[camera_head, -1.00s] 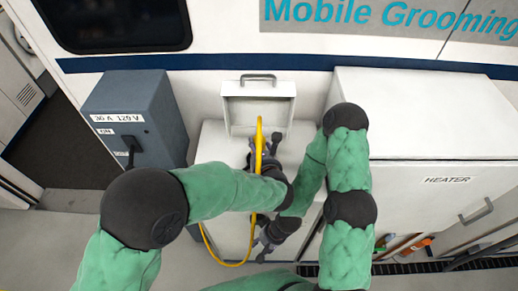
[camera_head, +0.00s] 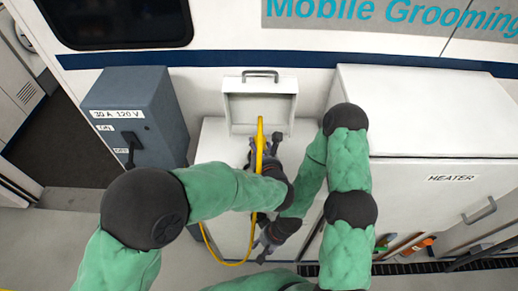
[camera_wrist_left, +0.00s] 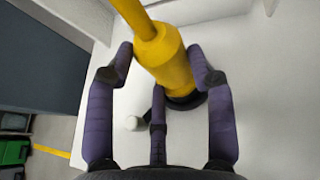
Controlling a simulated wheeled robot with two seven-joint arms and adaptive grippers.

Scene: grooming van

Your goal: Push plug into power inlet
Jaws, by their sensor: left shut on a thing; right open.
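The yellow plug (camera_head: 260,137) stands near upright at the front of the white inlet box with its raised lid (camera_head: 261,105). Its yellow cord loops down to the left. My left gripper (camera_head: 263,152) is shut on the plug, partly hidden by its own forearm in the head view. In the left wrist view, the fingers (camera_wrist_left: 160,75) sit on both sides of the plug body (camera_wrist_left: 176,67), whose far end meets a dark ring (camera_wrist_left: 187,100). I cannot tell how deep it sits. My right gripper (camera_head: 268,243) is open, lower down near the cord.
A grey-blue power box (camera_head: 143,112) with a dark lever stands at the left. A white heater cabinet (camera_head: 430,115) stands close at the right. Floor is clear at the lower left.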

